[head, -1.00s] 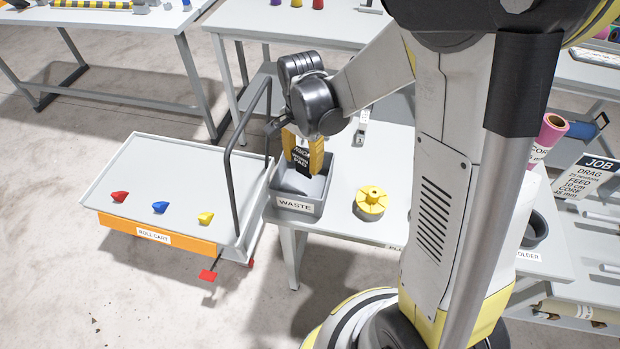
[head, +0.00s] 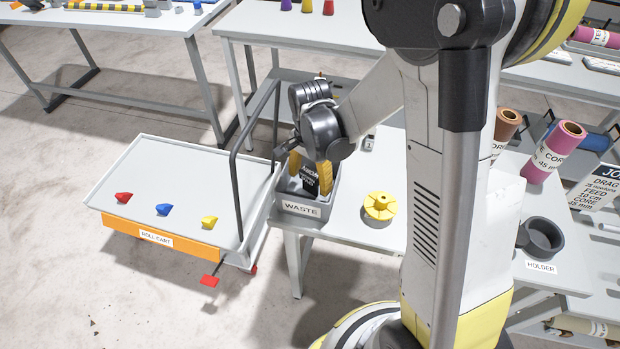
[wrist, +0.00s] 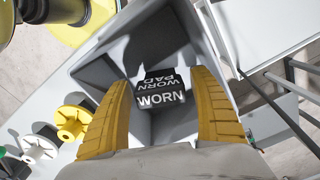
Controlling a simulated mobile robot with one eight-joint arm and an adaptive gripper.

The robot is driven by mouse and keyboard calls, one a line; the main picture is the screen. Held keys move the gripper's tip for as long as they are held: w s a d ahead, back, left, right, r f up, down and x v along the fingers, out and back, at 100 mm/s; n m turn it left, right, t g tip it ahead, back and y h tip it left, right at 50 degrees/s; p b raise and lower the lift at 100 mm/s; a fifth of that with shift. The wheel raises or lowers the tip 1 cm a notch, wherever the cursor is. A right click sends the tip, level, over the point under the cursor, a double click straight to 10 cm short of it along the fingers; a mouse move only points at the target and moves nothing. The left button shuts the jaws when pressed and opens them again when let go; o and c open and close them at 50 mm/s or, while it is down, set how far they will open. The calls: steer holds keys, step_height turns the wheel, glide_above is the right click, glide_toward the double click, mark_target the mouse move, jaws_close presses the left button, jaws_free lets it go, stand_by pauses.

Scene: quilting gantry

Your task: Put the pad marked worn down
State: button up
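The dark pad marked worn (wrist: 161,92) lies inside the grey waste bin (head: 300,208), between my fingers. Its white lettering reads WORN on one face and WORN PAD on another. My gripper (wrist: 160,82) points down into the bin with its two yellow fingers apart. In the wrist view, a gap shows between the pad and each finger. In the head view, the fingers (head: 310,178) reach below the bin's rim, with the dark pad partly visible between them. The pad's underside is hidden.
A yellow spool-like part (head: 379,207) stands on the table right of the bin. The roll cart (head: 150,180) at left has a raised handle (head: 236,185) close to the bin and carries red, blue and yellow pieces. A dark round holder (head: 541,238) stands at right.

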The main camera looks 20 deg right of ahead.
steer(key=shift+r, duration=0.1)
step_height(320, 180, up, 12)
steer(key=p, duration=0.5)
steer(key=shift+r, duration=0.1)
steer(key=s+r+n+t, duration=0.7)
steer(key=s+r+n, duration=0.4)
steer(key=s, duration=0.1)
steer(key=shift+s+r+n, duration=0.15)
steer(key=shift+s+n, duration=0.15)
steer(key=shift+s, duration=0.05)
steer(key=shift+d, duration=0.1)
